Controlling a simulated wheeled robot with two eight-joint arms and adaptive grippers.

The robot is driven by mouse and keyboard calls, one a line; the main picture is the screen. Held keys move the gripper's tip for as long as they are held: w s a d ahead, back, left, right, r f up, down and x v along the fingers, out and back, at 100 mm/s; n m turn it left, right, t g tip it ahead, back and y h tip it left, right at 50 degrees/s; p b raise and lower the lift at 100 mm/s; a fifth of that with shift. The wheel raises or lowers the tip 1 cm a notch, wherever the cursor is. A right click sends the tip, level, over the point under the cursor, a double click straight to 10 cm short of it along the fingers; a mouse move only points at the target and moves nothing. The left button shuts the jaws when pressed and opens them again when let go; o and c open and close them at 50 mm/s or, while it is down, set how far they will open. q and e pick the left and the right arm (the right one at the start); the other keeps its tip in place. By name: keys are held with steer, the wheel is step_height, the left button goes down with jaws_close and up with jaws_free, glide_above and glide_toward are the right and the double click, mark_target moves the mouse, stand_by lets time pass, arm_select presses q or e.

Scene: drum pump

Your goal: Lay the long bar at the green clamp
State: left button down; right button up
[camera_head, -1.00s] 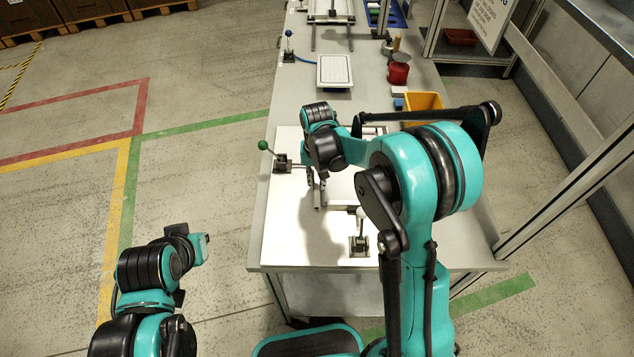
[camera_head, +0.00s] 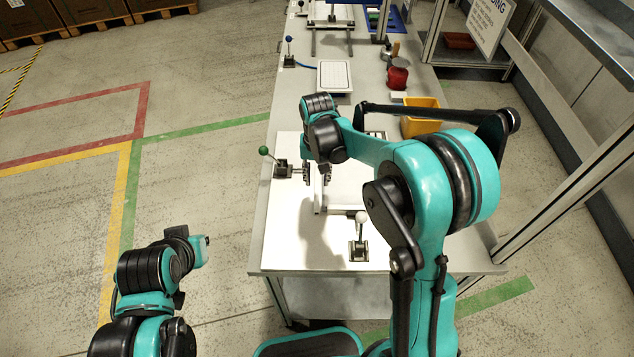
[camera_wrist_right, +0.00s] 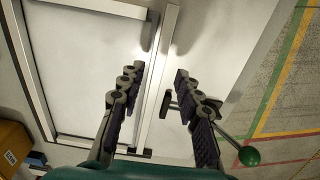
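The long silver bar (camera_wrist_right: 158,80) lies on the white board, between my right gripper's fingers in the right wrist view. It runs close along the frame's side (camera_wrist_right: 143,60). Its near end (camera_head: 318,205) shows in the head view.
A clamp with a white knob (camera_head: 360,238) stands at the front of the board. A yellow bin (camera_head: 421,118), a red can (camera_head: 397,78) and a white tray (camera_head: 335,76) are farther back. The front-left part of the board is clear.

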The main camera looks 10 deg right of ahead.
steer(key=s+d+r+n+t+p, duration=0.1)
steer(key=s+d+r+t, duration=0.1)
steer(key=s+r, duration=0.4)
steer(key=s+d+r+t+p, duration=0.1)
steer(key=s+d+r, duration=0.15)
steer(key=r, duration=0.45)
steer(key=s+d+n+t, duration=0.1)
steer(key=s+t, duration=0.3)
steer(key=s, duration=0.7)
steer(key=shift+d+f, duration=0.4)
steer(key=shift+d, duration=0.2)
steer(key=shift+f+b, duration=0.15)
steer(key=shift+b, duration=0.15)
step_height(320, 180, down, 2)
steer(key=b, duration=0.2)
steer(key=shift+f+b, duration=0.25)
steer(key=shift+b, duration=0.05)
